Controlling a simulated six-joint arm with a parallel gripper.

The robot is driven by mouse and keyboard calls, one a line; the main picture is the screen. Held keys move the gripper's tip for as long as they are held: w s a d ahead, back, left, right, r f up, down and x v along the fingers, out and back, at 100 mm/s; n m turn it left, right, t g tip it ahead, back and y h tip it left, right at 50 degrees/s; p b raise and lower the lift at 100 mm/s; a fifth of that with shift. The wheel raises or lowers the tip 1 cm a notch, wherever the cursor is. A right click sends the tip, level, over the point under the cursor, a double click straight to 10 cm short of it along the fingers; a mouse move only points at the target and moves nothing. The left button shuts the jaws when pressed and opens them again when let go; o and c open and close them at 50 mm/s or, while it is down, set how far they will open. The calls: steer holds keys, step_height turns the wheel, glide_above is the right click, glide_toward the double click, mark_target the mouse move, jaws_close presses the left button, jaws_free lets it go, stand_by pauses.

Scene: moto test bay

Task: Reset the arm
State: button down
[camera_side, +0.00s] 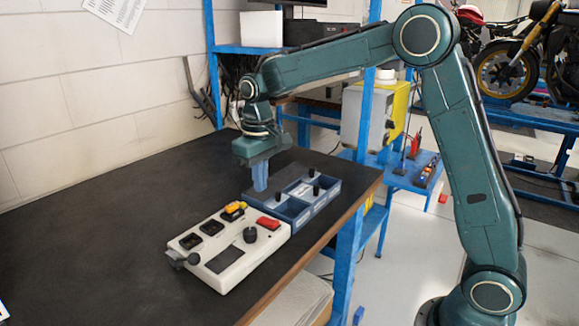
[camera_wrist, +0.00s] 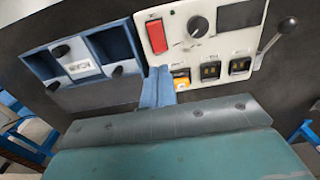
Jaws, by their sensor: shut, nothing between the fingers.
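My gripper (camera_side: 260,188) is at the end of my teal arm and points down over the dark table. Its blue fingers are shut with nothing between them. In the side view they are just behind the blue tray unit and to the right of the white control panel's yellow part. In the wrist view the fingertips (camera_wrist: 158,72) show near the gap between the white panel (camera_wrist: 215,15) and the blue tray unit (camera_wrist: 135,45). Whether the fingers touch anything below cannot be told.
The white control panel (camera_side: 222,268) carries a red switch (camera_side: 268,223), a black knob (camera_side: 250,234), a yellow part (camera_side: 234,208) and a lever (camera_side: 185,260). The blue tray unit (camera_side: 318,205) has several black knobs. The table (camera_side: 90,235) is clear at left.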

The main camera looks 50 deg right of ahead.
steer(key=s+r+t, duration=0.2)
steer(key=s+r, duration=0.2)
steer(key=s, duration=0.7)
steer(key=s+r+t, duration=0.2)
steer(key=s+r, duration=0.3)
steer(key=s, duration=0.5)
steer(key=s+f+t, duration=0.1)
steer(key=s+f, duration=0.1)
steer(key=s, duration=0.6)
steer(key=shift+f, duration=0.4)
